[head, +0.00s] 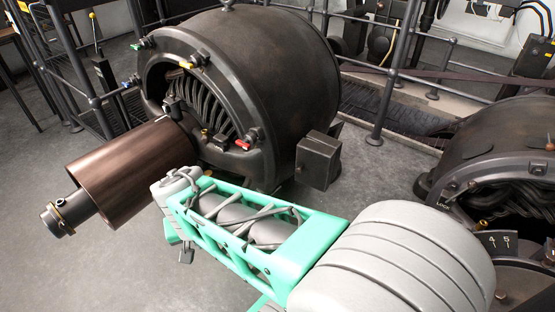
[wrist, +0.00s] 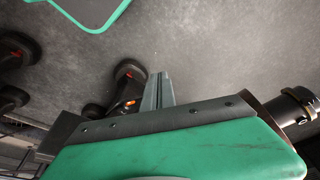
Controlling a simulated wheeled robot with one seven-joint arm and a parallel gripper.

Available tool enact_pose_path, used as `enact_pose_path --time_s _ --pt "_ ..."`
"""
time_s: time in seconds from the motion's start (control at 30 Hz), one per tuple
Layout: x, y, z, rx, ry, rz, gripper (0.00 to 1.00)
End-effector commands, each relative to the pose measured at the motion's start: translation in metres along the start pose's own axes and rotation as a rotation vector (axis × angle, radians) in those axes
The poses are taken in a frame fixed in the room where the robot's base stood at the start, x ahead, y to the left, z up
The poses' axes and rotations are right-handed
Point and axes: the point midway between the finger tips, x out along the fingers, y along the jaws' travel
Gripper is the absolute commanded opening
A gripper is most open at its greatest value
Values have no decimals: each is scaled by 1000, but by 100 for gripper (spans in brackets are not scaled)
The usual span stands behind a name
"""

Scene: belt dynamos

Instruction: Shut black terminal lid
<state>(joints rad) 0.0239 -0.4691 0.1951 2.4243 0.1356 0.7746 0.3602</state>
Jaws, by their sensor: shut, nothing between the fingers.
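A black terminal box (head: 318,160) sticks out from the right side of the large dark dynamo (head: 270,75) in the head view. Its front face looks flat, but I cannot tell whether its lid is open or shut. My arm reaches from the lower right across the floor, below and left of the box. My gripper (wrist: 160,82) shows in the wrist view with its grey fingers together, empty and over bare floor, apart from any lid. The box is not recognisable in the wrist view.
A brown pulley drum (head: 130,172) on a shaft stands just left of my arm's end. A second dynamo (head: 500,150) stands at the right. Dark railings (head: 385,90) run behind. Open grey floor (head: 375,175) lies between the dynamos.

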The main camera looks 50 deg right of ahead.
Motion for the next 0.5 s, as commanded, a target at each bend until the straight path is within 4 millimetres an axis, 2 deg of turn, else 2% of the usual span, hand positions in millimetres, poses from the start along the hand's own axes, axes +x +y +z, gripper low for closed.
enact_pose_path --time_s 0.1,0.23,0.3,0.4,0.5 --pt "38 46 -47 561 138 129 0" --pt "68 113 -92 1162 426 215 0" --pt "77 149 -111 1432 624 208 0" --pt "80 195 -131 1730 922 121 0" --pt "75 225 -145 1904 1164 -37 0"
